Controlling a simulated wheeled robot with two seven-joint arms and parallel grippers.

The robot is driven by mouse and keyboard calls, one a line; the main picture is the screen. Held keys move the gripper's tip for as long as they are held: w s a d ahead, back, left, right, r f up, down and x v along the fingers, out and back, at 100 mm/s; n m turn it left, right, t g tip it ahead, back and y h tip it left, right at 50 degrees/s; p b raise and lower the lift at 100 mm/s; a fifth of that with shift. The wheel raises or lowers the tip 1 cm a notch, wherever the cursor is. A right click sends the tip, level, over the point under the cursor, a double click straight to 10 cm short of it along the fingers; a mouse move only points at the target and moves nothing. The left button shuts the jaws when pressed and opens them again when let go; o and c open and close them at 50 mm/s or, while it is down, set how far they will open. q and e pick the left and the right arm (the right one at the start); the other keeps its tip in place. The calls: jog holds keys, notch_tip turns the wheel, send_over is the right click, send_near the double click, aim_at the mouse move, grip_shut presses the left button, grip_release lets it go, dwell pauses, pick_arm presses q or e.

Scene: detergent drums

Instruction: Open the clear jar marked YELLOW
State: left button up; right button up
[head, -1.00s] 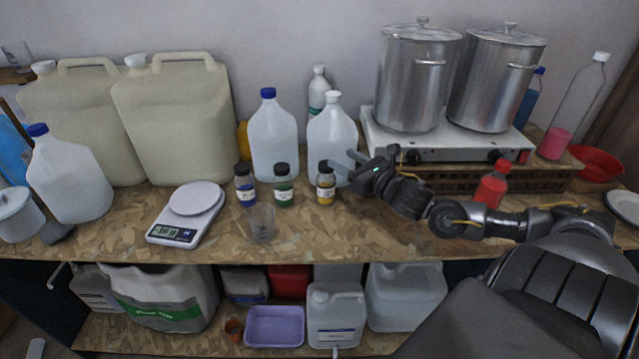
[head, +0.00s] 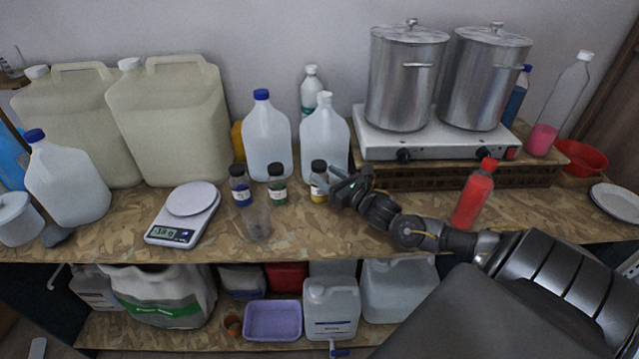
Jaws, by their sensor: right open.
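The clear jar with the yellow label (head: 318,167) stands upright on the worktop, with a dark cap on top. It is the rightmost of three small jars. My right gripper (head: 328,179) is open at the jar's right side, its fingers pointing left and partly covering the jar's body. I cannot tell whether the fingers touch the jar. The blue-labelled jar (head: 241,190) and the green-labelled jar (head: 277,187) stand to its left, both with dark caps. My left gripper is not in view.
An empty clear cup (head: 257,222) and a kitchen scale (head: 185,213) stand left of the gripper. White jugs (head: 267,142) stand close behind the jars. A red bottle (head: 473,196) stands near my right arm. Two steel pots (head: 404,85) stand on a hotplate.

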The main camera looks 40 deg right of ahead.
aim_at(324, 174)
jog(key=w, duration=0.2)
jog(key=shift+w+a+r+p, duration=0.1)
jog(key=shift+w+r+p, duration=0.05)
jog(key=shift+w+p, duration=0.2)
jog(key=shift+w, duration=0.4)
jog(key=shift+s, duration=0.1)
jog(key=c, duration=1.1)
jog(key=shift+o, duration=0.2)
